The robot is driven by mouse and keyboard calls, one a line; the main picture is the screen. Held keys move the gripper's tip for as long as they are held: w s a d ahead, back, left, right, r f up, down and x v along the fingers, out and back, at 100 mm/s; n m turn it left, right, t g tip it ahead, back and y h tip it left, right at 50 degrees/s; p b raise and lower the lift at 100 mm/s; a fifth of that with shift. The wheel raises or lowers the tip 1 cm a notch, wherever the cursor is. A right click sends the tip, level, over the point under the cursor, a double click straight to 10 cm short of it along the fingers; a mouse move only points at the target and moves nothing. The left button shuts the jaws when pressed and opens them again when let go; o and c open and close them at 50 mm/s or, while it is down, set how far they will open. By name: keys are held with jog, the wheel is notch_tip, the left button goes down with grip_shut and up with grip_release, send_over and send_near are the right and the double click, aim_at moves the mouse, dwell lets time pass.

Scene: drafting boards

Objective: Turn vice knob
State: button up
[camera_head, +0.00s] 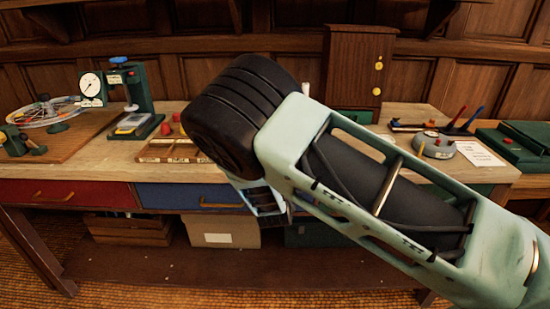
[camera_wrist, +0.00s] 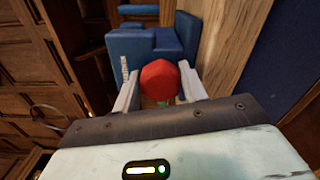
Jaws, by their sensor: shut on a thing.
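The red vice knob (camera_wrist: 160,80) shows in the wrist view between the two pale fingers of my gripper (camera_wrist: 159,92). The fingers are shut on it, one at each side. Behind the knob is a blue vice body (camera_wrist: 148,43), mounted by a wooden surface. In the head view my arm covers the place where my gripper and the vice would be, so the knob and fingertips are hidden there.
A wooden workbench (camera_head: 300,172) runs across the head view, with red (camera_head: 72,194) and blue (camera_head: 190,196) drawers. A dial gauge stand (camera_head: 125,95) and a spoked wheel (camera_head: 45,112) stand at left. A wooden cabinet (camera_head: 356,65) stands behind. A green case (camera_head: 515,143) is at right.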

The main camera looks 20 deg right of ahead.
jog(key=shift+s+f+n+p, duration=0.15)
jog(key=shift+n+p, duration=0.15)
jog(key=shift+n, duration=0.7)
jog(key=o, duration=1)
jog(key=b+v, duration=0.2)
jog(key=v, duration=1.5)
jog(key=shift+s, duration=0.1)
